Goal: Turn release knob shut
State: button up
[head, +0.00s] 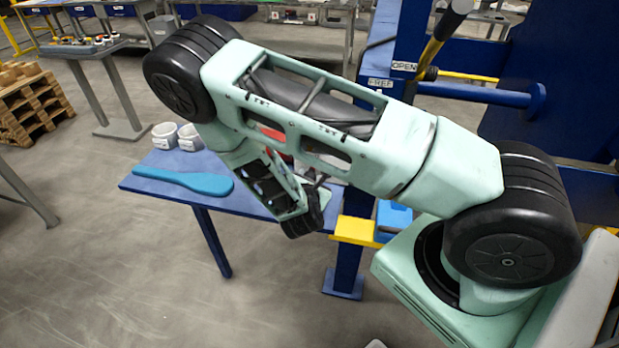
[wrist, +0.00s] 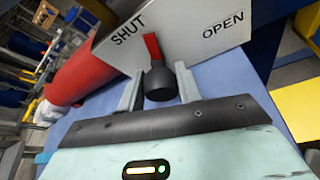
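The release knob (wrist: 160,86) is a black round knob with a red pointer (wrist: 152,47), in front of a grey plate (wrist: 185,45) marked SHUT and OPEN in the wrist view. The red pointer stands between the two words, nearer SHUT. My gripper (wrist: 160,80) has one grey finger on each side of the knob. Both fingers look very close to it; I cannot tell whether they press on it.
A red cylinder (wrist: 85,75) lies left of the plate in the wrist view. A blue press frame (head: 400,45) and yellow block (head: 355,231) stand close to my arm.

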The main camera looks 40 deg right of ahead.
jog(key=shift+a+r+n+g, duration=0.1)
jog(key=shift+n+g, duration=0.2)
jog(key=shift+n, duration=0.3)
jog(key=shift+n+g+h+p, duration=0.45)
jog(key=shift+n+h, duration=0.25)
jog(key=shift+n, duration=0.3)
jog(key=o, duration=1)
jog(key=b+v, duration=0.3)
jog(key=v, duration=1.4)
jog(key=shift+r, duration=0.15)
jog(key=shift+a, duration=0.15)
